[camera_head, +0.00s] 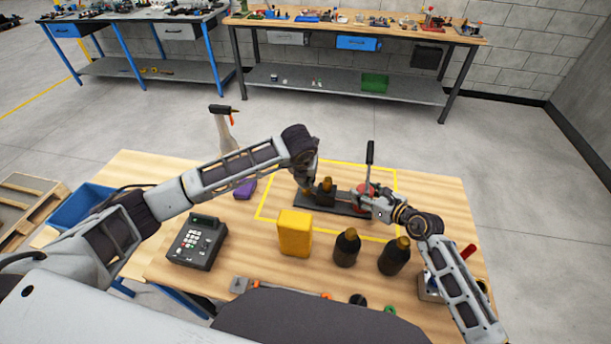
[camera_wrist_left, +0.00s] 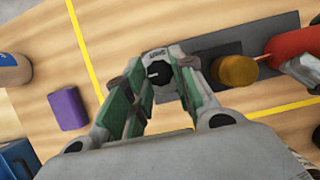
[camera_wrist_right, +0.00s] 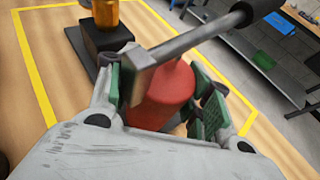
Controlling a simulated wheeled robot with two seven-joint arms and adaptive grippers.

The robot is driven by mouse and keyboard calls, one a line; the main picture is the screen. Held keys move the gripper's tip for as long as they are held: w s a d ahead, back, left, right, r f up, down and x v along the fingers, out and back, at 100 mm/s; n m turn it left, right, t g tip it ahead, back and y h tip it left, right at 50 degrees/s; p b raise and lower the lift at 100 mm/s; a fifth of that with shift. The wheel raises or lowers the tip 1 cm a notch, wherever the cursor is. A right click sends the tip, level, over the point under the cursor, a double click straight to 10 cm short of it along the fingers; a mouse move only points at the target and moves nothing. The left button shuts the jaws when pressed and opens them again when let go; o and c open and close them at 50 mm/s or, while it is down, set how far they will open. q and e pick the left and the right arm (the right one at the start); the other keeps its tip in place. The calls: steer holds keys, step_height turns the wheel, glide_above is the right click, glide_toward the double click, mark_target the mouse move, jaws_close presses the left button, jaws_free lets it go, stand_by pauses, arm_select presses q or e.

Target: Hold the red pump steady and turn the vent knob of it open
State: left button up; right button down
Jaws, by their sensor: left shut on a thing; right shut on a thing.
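The red pump (camera_head: 366,188) sits on a dark base plate (camera_head: 335,207) inside the yellow outline on the table, with its lever handle (camera_head: 370,152) standing up. In the right wrist view the red body (camera_wrist_right: 165,98) is between the fingers of my right gripper (camera_wrist_right: 168,100), which is shut on it. The vent knob (camera_wrist_left: 158,73), black with a white mark, is at the plate's left end. My left gripper (camera_wrist_left: 158,85) is shut on the knob, with a finger at each side.
A purple block (camera_head: 245,188) and a grey keypad device (camera_head: 196,243) are to the left.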

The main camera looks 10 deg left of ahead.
steer(key=shift+f, duration=0.1)
stand_by(0.3)
arm_select(q)
steer(key=o, duration=1.1)
steer(key=shift+c, duration=0.2)
steer(key=shift+r, duration=0.1)
steer(key=v, duration=1.1)
steer(key=shift+s+r, duration=0.25)
steer(key=shift+r, duration=0.1)
arm_select(e)
steer(key=c, duration=0.6)
jaws_free()
steer(key=shift+o, duration=0.2)
steer(key=shift+s+d, duration=0.1)
